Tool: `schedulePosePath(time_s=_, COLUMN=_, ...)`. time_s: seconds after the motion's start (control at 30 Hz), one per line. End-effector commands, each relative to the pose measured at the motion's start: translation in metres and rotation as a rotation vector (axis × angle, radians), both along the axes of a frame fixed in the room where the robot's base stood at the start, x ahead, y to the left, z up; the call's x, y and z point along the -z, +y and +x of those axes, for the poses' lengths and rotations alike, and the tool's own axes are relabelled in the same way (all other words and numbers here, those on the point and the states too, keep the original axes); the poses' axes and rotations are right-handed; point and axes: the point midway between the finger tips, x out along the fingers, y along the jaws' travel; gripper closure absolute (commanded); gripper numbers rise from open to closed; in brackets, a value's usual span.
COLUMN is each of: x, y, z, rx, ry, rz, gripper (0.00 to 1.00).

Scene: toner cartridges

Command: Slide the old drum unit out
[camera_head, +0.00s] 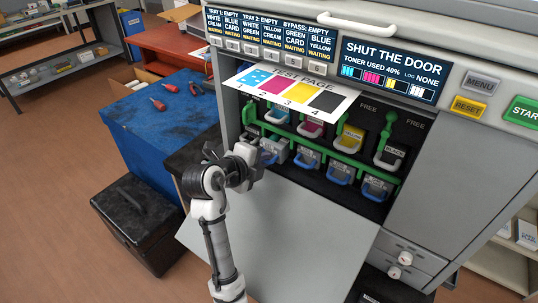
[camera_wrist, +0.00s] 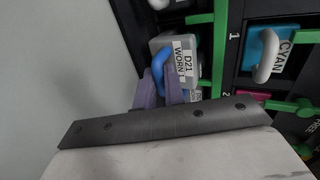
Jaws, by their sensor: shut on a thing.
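The old drum unit is a grey block with a blue handle and a "D21 WORN" label. It shows in the wrist view (camera_wrist: 186,62), beside the cyan toner. In the head view the drum unit (camera_head: 274,148) is the leftmost in the lower row, just right of my gripper. My gripper (camera_head: 256,158) reaches into the printer's open front. In the wrist view its purple-grey fingers (camera_wrist: 160,88) are shut on the blue handle. The fingers partly cover the unit's lower end. How far the unit sits in its slot is unclear.
The cyan toner (camera_head: 276,114) and other toners sit above a green rail (camera_head: 330,150). More blue-handled drums (camera_head: 342,172) stand to the right. The printer's door (camera_head: 285,235) hangs open below. A blue-topped cabinet (camera_head: 165,125) and a black toolbox (camera_head: 135,220) stand left.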

Motion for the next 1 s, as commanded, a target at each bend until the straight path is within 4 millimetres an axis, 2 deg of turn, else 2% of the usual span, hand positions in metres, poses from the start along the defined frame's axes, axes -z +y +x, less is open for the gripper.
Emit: schedulePosePath(time_s=1.0, x=0.001, y=0.069, z=-0.094, rx=-0.003, ry=0.000, rz=0.002, gripper=1.00)
